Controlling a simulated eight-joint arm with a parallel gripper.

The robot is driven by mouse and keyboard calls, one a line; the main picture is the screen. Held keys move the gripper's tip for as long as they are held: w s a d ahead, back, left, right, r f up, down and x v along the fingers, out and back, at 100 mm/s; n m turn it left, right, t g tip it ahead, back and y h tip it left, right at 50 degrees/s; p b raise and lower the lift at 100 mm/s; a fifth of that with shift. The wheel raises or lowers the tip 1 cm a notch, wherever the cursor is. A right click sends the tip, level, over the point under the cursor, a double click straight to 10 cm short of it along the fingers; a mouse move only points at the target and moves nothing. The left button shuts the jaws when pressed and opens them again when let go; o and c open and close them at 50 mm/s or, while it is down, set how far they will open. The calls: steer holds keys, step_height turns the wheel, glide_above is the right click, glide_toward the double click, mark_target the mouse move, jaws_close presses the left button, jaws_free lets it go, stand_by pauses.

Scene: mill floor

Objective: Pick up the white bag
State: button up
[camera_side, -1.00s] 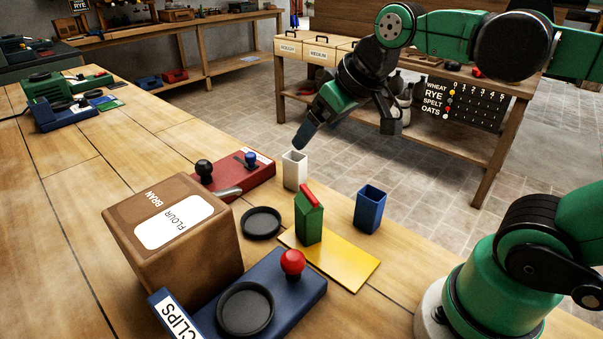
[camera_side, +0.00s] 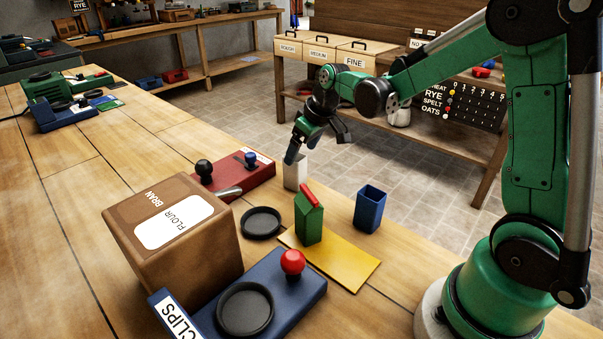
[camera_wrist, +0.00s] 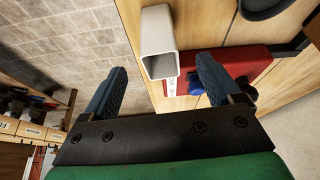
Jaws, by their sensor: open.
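The white bag (camera_side: 296,175) is a small upright open-topped box shape near the far edge of the wooden table, beside the red base. My gripper (camera_side: 316,145) is open at its top; one blue finger overlaps the bag's upper left rim in the side view, and I cannot tell whether it touches. In the wrist view the white bag (camera_wrist: 158,40) shows just beyond and between the two spread fingertips of my gripper (camera_wrist: 162,68), nearer the right finger. Nothing is held.
The red base (camera_side: 240,178) with black and blue knobs stands close to the left. A green bag (camera_side: 309,222) on a yellow mat (camera_side: 345,262), a blue open box (camera_side: 370,209), a black dish (camera_side: 261,222) and a brown flour box (camera_side: 175,265) stand nearer the camera.

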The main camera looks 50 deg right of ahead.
mark_target(295, 168)
steer(key=shift+f, duration=0.75)
steer(key=shift+x, duration=2.55)
jaws_close()
steer(key=shift+r, duration=0.1)
